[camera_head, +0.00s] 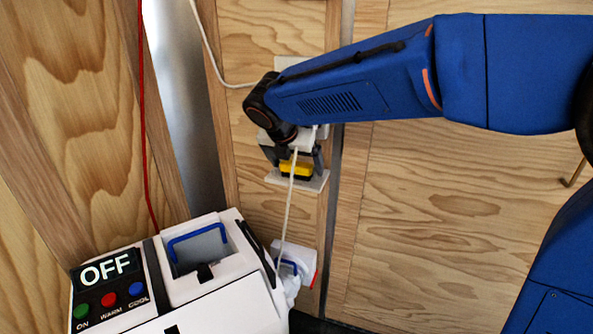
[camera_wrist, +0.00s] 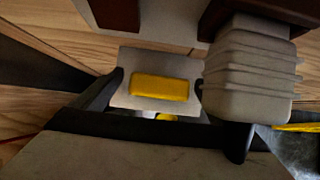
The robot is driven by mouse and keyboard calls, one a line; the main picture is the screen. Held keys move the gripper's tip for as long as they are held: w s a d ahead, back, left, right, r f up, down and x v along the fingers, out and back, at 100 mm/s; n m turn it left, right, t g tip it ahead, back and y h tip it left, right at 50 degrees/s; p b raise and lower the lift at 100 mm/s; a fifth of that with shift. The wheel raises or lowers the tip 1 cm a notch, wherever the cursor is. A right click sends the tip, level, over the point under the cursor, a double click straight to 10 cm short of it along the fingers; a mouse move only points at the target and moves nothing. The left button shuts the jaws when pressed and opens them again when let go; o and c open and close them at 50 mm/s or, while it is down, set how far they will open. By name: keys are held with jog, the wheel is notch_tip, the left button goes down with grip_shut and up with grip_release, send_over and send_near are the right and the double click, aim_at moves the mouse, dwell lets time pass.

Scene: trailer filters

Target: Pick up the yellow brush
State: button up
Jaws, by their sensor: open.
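The yellow brush (camera_head: 297,168) sits at a small pale shelf (camera_head: 310,184) on the wooden wall, below my wrist. My gripper (camera_head: 293,158) is open, with its grey fingers to the left and right of the brush in the head view. In the wrist view the brush shows as a yellow block (camera_wrist: 160,88) in front of a pale plate (camera_wrist: 126,98), with a smaller yellow part just below it. I cannot tell whether the fingers touch it. My gripper partly hides the brush in the head view.
A white machine (camera_head: 215,290) with an OFF display and coloured buttons stands at the lower left. A blue-handled white item (camera_head: 293,262) is beside it. A white cord (camera_head: 287,215) hangs in front of the wall. A beige ribbed block (camera_wrist: 250,75) is at right in the wrist view.

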aim_at(295, 164)
jog(key=c, duration=1.2)
jog(key=shift+c, duration=0.2)
jog(key=shift+w+r, duration=0.1)
jog(key=shift+r, duration=0.3)
jog(key=r, duration=0.2)
jog(key=shift+s+a+r, duration=0.15)
jog(key=shift+s+r, duration=0.2)
jog(key=s+a, duration=0.3)
jog(key=s, duration=0.5)
jog(key=s+a, duration=0.2)
jog(key=s, duration=0.6)
jog(key=shift+s+a, duration=0.15)
jog(key=shift+a, duration=0.25)
